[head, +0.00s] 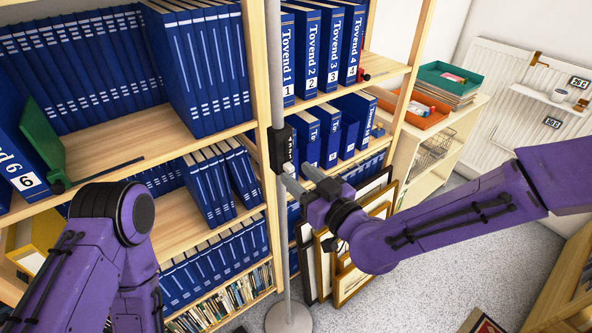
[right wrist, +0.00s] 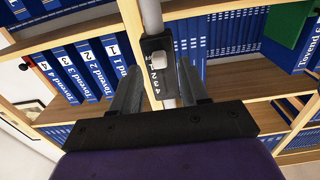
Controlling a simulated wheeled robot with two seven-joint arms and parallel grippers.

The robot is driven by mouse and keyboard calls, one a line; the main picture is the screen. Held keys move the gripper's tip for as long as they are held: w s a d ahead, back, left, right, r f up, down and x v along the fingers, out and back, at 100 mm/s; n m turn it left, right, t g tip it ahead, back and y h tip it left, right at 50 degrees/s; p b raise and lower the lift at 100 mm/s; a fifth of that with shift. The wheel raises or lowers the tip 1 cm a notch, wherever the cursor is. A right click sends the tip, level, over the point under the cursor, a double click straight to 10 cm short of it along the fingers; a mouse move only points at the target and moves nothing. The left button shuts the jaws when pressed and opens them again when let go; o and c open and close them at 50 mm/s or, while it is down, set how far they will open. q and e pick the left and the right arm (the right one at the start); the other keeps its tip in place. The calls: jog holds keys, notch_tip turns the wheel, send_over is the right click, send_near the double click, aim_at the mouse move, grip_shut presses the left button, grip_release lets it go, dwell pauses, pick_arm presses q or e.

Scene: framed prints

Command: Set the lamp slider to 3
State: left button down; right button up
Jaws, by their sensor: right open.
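The lamp slider is a black box (head: 279,146) on a grey upright pole (head: 274,70), with a light knob (head: 288,169) at its lower end. In the right wrist view, which is turned upside down, the box (right wrist: 146,46) shows its knob (right wrist: 157,57) beside a column of small white digits; 2, 3 and 4 seem readable. My right gripper (head: 294,172) is open and empty, its fingers pointing at the slider. The fingers (right wrist: 158,72) lie one on each side of the knob in that view, apparently without touching it. My left arm shows at lower left, but its gripper is out of frame.
Wooden shelves (head: 110,133) with blue binders stand close behind the pole. The round lamp base (head: 289,319) rests on the floor. Framed prints (head: 352,282) lean beside the shelf, below my right arm. A low cabinet (head: 440,150) with trays stands at right.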

aim_at(285, 146)
jog(key=shift+x, duration=0.95)
grip_shut()
notch_tip(285, 146, up, 5)
jog(key=p, duration=0.3)
jog(key=shift+f, duration=0.25)
grip_release()
